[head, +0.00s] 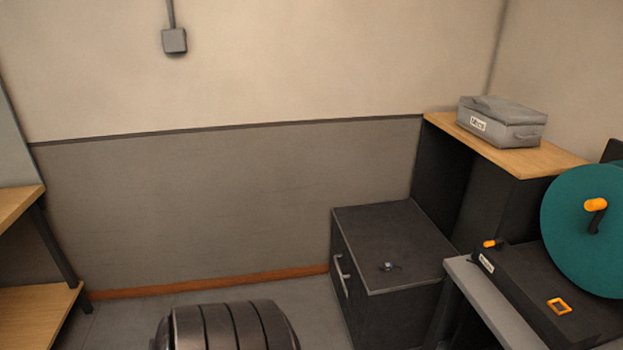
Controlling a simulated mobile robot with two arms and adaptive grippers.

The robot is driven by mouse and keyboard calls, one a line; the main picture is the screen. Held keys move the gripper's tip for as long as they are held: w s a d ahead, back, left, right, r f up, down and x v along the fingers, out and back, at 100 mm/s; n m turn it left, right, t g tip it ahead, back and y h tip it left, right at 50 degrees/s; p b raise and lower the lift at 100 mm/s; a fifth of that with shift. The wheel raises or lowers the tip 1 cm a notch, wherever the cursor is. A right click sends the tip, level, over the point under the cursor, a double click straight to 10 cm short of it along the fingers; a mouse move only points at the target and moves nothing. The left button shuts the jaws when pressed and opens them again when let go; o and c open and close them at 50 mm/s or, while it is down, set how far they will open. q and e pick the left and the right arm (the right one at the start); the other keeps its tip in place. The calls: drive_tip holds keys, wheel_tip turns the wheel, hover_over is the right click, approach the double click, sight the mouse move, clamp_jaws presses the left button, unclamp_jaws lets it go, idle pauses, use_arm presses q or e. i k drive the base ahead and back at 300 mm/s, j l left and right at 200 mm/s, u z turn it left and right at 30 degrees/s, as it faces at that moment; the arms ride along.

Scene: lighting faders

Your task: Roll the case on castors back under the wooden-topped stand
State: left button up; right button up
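The case (415,232) is a dark, boxy chest with a pale handle (341,276) on its left-facing front. It stands on the floor right of the middle, out in front of the wooden-topped stand. Its castors are not visible. The stand (545,158) has dark sides and a light wooden top, and it is at the right against the wall. The case's far right edge lies close to the stand's dark side; I cannot tell whether any of it is underneath. Neither gripper is in view.
A small metallic item (388,266) lies on the case lid. A grey box labelled Mics (505,120) sits on the stand. A grey bench (492,300) with a black machine and teal disc (575,245) is at right. A wooden shelf (35,310) is at left.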

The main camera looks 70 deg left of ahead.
sight(391, 310)
drive_tip(key=u, duration=1.9)
